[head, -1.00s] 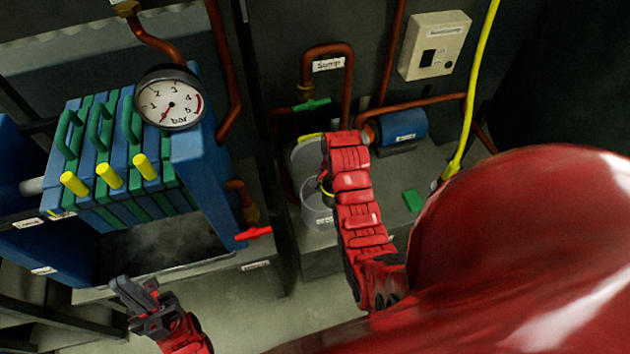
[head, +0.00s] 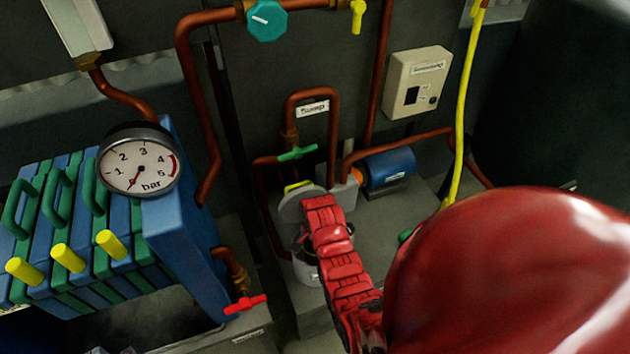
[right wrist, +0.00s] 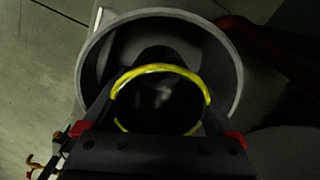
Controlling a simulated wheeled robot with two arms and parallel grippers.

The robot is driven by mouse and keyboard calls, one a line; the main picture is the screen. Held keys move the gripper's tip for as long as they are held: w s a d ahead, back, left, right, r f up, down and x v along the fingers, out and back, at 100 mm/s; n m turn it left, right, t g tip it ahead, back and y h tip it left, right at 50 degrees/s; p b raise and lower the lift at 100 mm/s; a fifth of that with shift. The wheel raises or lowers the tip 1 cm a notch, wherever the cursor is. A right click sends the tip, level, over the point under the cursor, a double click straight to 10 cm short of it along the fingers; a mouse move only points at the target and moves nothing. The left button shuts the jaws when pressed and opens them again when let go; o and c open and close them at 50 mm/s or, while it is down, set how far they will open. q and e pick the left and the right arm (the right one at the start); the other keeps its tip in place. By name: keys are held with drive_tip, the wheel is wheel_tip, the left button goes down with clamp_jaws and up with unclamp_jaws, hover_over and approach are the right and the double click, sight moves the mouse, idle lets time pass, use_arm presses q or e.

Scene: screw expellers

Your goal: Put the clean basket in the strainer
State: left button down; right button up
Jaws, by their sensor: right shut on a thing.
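The strainer is a grey round pot (head: 306,272) low on the floor plinth, partly hidden by my right arm. Its wide round rim (right wrist: 236,72) shows in the right wrist view. My right gripper (right wrist: 160,97) is shut on the basket, a dark round basket with a yellow rim (right wrist: 160,68). The basket lies within the outline of the strainer's mouth, toward the near side. I cannot tell how deep it sits. My left gripper (head: 97,350) barely shows at the bottom left edge of the head view, its jaws cut off.
A grey lid (head: 297,208) with a yellow handle stands behind the strainer. A copper pipe with a green valve (head: 297,153) and a blue pump (head: 388,168) are close behind. The blue filter press (head: 185,240) with a red valve (head: 245,304) is on the left.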

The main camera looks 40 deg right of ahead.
drive_tip(key=shift+f, duration=1.3)
drive_tip(key=o, duration=1.1)
drive_tip(key=shift+f, duration=0.15)
drive_tip(key=shift+r, duration=0.2)
wheel_tip(320, 180, up, 8)
drive_tip(key=shift+f, duration=0.1)
wheel_tip(320, 180, up, 4)
drive_tip(key=shift+r+p, duration=0.1)
drive_tip(key=shift+p, duration=1.15)
